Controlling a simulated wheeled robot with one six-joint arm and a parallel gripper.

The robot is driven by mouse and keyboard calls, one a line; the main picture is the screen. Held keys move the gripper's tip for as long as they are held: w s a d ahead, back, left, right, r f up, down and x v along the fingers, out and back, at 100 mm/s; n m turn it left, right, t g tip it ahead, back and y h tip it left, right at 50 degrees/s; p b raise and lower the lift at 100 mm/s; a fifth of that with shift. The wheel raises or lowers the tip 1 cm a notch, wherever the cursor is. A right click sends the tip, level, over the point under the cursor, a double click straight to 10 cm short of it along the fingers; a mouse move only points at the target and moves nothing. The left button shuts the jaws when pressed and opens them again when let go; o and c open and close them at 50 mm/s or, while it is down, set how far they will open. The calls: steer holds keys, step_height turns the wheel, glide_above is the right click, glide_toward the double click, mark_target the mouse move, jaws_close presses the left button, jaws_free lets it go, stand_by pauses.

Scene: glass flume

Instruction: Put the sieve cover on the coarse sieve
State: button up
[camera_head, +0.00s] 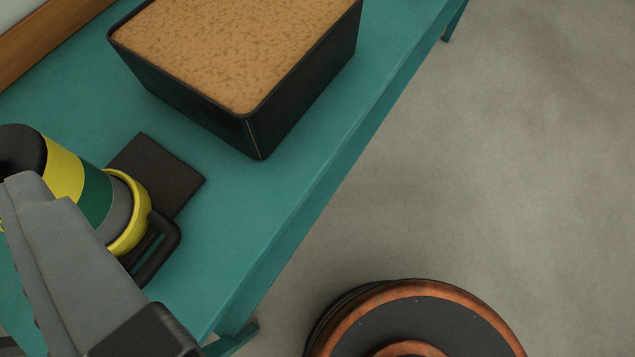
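I cannot pick out a sieve cover or a coarse sieve for certain. A round thing (372,334) with a coppery rim and a dark grey top is cut off by the bottom edge. I cannot tell what it is. Part of my gripper (70,275), a grey finger-like piece with a black part at its lower end, shows at the lower left. Only one side of it shows, so its opening and anything in it are hidden. It overlaps a yellow, green and grey cylindrical object (97,205) in the picture.
A teal bench (215,215) runs diagonally across the left. On it stand a black bin (262,132) full of brown grainy material and a dark flat square plate (160,172). A black loop handle (160,250) shows beside the cylinder. Bare grey floor (500,150) fills the right.

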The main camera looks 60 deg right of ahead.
steer(key=s+f+n+t, duration=0.1)
steer(key=s+n+t, duration=0.2)
steer(key=s+n, duration=0.2)
steer(key=shift+s+f, duration=0.25)
steer(key=shift+s, duration=0.4)
